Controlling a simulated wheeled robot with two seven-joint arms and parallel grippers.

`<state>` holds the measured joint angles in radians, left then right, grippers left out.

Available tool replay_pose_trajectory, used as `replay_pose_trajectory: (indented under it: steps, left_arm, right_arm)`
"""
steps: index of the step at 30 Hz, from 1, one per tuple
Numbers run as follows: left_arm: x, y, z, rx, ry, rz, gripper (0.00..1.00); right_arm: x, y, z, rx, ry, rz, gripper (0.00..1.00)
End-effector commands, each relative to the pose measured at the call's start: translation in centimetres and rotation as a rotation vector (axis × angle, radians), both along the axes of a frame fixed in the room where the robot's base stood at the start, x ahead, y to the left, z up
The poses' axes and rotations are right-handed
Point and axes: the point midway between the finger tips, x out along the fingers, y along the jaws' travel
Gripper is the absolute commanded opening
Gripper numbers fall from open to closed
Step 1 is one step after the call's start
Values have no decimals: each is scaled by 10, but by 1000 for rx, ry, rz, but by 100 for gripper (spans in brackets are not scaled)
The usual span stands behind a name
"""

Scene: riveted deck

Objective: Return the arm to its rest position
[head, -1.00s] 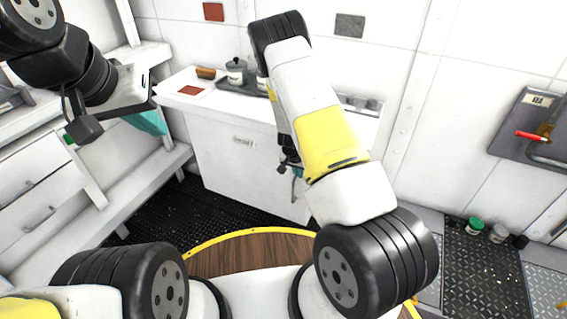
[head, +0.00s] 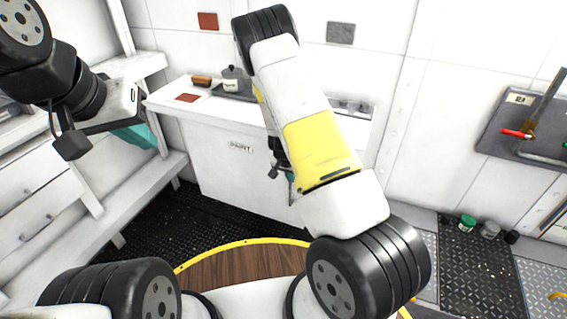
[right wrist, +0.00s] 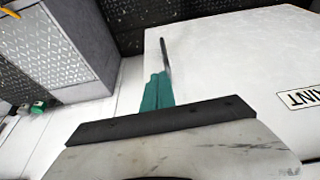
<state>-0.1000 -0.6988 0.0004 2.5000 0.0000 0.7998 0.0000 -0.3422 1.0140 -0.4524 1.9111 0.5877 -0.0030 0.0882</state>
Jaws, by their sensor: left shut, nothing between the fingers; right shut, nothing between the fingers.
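My right arm, white, yellow and black, crosses the middle of the head view and hides part of the white PAINT cabinet (head: 225,150). My right gripper (head: 291,178) hangs low in front of this cabinet, mostly hidden behind the arm. In the right wrist view its teal fingers (right wrist: 157,93) are together and hold nothing, with the cabinet's white face beside them. My left gripper (head: 145,138) is at the upper left of the head view, before the white shelves. Its teal fingers are shut and empty, partly hidden by its body.
On the cabinet top are a lidded grey pot (head: 232,78), a brown block (head: 201,81) and a red square (head: 187,98). A grey wall board (head: 510,140) holds a red-handled tool. A green-lidded jar (head: 467,223) stands at the wall's foot. Dark floor is clear left of the cabinet.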

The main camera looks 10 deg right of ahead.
Motion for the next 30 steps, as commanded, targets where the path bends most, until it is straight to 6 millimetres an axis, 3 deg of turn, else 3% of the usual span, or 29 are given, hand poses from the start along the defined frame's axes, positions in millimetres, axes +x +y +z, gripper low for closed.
replay_pose_trajectory:
  steps: [9,20,23,30]
  left_arm:
    - [0,0,0,0,-1,0,0]
    - [0,0,0,0,-1,0,0]
    - [0,0,0,0,-1,0,0]
    - [0,0,0,0,-1,0,0]
  right_arm:
    - [-16,12,48,0,1,3,0]
    - [-22,19,70,25,1,5,0]
    - [-25,28,95,81,-2,21,0]
    - [-54,59,199,263,-28,129,0]
